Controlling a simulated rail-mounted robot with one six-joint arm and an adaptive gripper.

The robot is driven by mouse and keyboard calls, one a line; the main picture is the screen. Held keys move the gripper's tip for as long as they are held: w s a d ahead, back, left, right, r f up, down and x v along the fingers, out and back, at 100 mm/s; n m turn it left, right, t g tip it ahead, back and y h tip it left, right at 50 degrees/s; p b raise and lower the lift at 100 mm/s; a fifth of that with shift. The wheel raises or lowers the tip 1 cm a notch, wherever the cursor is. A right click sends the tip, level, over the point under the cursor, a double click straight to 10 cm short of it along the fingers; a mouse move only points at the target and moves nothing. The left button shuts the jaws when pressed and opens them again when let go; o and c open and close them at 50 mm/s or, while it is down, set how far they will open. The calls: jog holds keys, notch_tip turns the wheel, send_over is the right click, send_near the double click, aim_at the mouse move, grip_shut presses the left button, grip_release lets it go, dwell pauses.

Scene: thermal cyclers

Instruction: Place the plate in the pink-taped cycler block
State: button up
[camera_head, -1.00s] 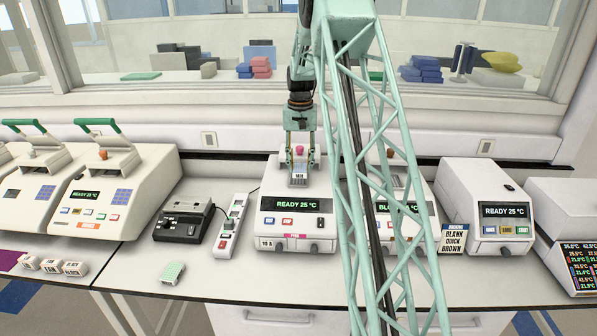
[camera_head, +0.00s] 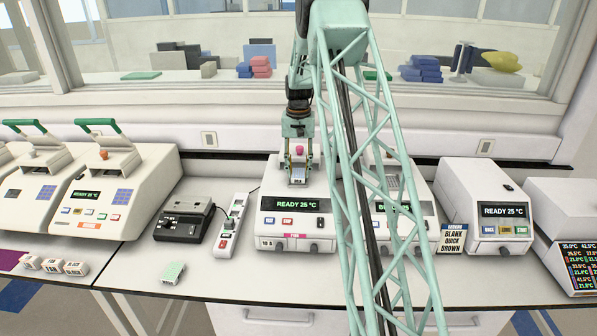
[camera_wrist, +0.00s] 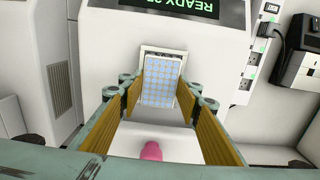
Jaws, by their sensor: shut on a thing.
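The pink-taped cycler (camera_head: 293,218) stands in the middle of the bench, its display reading READY 25 °C, with a pink label (camera_head: 295,236) on its front. Its lid is up with a pink knob (camera_wrist: 151,151). My gripper (camera_head: 299,172) is over its top, shut on the plate (camera_wrist: 160,82). The plate has a blue grid of wells and lies between my fingertips, at the pale block frame (camera_wrist: 163,50). It looks roughly lined up with the frame and slightly turned. Whether it is fully seated I cannot tell.
Another cycler (camera_head: 420,215) stands to the right, partly hidden by my arm. A power strip (camera_head: 230,228) and a black device (camera_head: 184,222) stand to the left. A greenish plate or rack (camera_head: 173,273) lies near the front edge. Bench in front of the pink-taped cycler is clear.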

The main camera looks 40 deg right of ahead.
aim_at(298, 173)
jog(key=shift+f, duration=0.25)
jog(key=shift+f, duration=0.2)
jog(key=o, duration=0.8)
jog(key=shift+o, duration=0.2)
jog(key=shift+r, duration=0.1)
notch_tip(298, 173, up, 12)
jog(key=b, duration=0.1)
dwell(0.3)
jog(key=shift+r, duration=0.15)
dwell(0.5)
